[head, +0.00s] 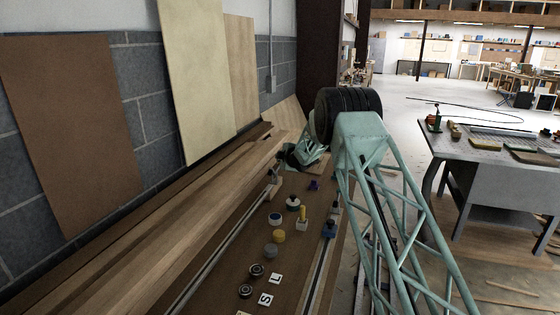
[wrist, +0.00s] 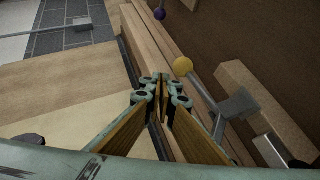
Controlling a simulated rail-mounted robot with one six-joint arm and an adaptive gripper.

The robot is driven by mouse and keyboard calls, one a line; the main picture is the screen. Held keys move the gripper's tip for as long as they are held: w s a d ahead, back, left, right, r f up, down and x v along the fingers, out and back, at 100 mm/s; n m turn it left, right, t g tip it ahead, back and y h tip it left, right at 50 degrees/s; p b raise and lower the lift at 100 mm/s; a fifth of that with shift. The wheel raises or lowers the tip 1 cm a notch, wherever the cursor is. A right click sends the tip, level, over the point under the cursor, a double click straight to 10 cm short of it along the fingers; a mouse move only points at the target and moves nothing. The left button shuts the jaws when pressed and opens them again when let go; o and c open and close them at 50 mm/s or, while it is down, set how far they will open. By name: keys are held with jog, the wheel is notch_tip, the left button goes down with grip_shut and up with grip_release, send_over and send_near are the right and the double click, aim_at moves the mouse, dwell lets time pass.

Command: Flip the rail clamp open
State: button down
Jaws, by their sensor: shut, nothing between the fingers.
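My gripper (wrist: 160,82) is shut and empty in the wrist view, its fingertips together over pale wooden boards. Just beyond and right of the tips is a yellow ball knob (wrist: 182,67), apart from them. A rod runs from it toward a grey metal bracket (wrist: 237,103); this may be the rail clamp's handle, but I cannot tell for sure. In the head view my gripper (head: 303,155) is low over the far end of the bench, partly hidden by my arm.
A purple ball knob (wrist: 159,13) shows at the top of the wrist view. The brown bench (head: 225,270) carries several knobs, dials and lettered tiles. Tall boards (head: 72,120) lean on the wall at left. A grey worktable (head: 480,150) stands at right, with open floor beyond.

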jog(key=s+d+r, duration=0.3)
jog(key=s+r, duration=0.3)
jog(key=r, duration=0.3)
jog(key=shift+s, duration=0.3)
jog(key=shift+r, duration=0.2)
dwell(0.4)
jog(key=s+d+r+m+g+h, duration=0.1)
jog(key=s+d+r+m, duration=0.1)
jog(key=s+d+r, duration=0.4)
jog(key=s+d+r+m+h, duration=0.2)
jog(key=s+r+m, duration=0.1)
jog(key=s+r, duration=0.55)
jog(key=s+d+r+m+g+h, duration=0.1)
jog(key=s+d+r+m, duration=0.25)
jog(key=s, duration=0.95)
jog(key=s+d+r+m+g, duration=0.2)
jog(key=s+d+r, duration=0.15)
jog(key=s, duration=0.95)
jog(key=s+f+m+g, duration=0.1)
jog(key=s+f+m, duration=0.1)
jog(key=s, duration=1.6)
jog(key=s+f+m+g, duration=0.2)
jog(key=s+m, duration=0.1)
jog(key=s, duration=1.6)
jog(key=s+f+m+g, duration=0.2)
jog(key=s+f, duration=0.1)
jog(key=s, duration=1.5)
jog(key=shift+s+a, duration=0.3)
